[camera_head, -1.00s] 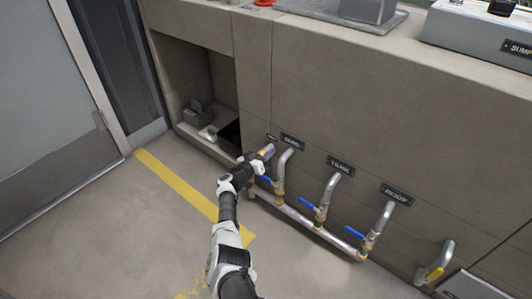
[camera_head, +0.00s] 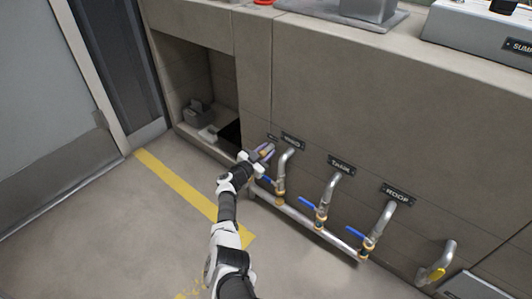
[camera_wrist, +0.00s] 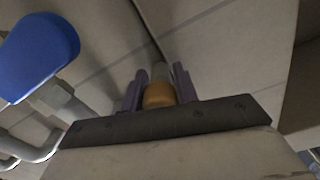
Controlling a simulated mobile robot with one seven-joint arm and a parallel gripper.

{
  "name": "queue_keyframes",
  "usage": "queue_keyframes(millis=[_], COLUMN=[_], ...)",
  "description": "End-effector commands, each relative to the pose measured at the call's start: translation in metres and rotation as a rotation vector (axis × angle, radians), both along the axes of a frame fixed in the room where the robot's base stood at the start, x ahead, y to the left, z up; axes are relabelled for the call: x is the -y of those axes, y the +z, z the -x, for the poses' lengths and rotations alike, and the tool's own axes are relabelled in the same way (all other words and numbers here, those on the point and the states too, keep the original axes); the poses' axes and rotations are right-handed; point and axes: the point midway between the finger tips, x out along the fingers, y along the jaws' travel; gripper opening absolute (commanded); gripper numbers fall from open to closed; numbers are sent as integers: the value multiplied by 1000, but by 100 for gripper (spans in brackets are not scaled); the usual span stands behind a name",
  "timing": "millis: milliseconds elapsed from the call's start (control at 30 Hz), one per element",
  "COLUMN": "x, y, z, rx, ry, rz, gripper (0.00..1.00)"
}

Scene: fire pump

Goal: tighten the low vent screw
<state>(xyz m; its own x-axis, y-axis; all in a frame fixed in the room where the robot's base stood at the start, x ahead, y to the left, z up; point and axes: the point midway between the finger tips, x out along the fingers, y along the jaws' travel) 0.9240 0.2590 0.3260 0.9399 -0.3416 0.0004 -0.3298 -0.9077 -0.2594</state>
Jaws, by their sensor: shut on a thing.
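In the head view my gripper (camera_head: 266,151) is low at the wall, just left of the leftmost pipe and below a small dark label (camera_head: 272,137). In the wrist view its two purple-grey fingers (camera_wrist: 158,88) stand on either side of a brass-coloured round piece with a grey stem, which I take for the vent screw (camera_wrist: 158,95). The gripper is shut on it. In the head view the screw is hidden by the gripper.
A blue valve handle (camera_wrist: 40,55) is close on the left in the wrist view. Right of my gripper, labelled pipes with blue handles (camera_head: 307,203) join a low horizontal pipe (camera_head: 320,228). An open recess (camera_head: 205,90) lies left; the floor is clear.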

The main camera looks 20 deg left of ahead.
Motion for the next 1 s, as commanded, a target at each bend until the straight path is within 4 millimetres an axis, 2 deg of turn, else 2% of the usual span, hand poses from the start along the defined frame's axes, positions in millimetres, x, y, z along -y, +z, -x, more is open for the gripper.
queue_keyframes(millis=[300,867,900,1000], x=[0,-1,-1,-1], y=[-1,-1,-1,-1], z=[0,0,0,0], rx=[45,55,55,55], ry=[-1,1,1,1], rz=[-128,-157,-157,-157], gripper=[7,7,33,46])
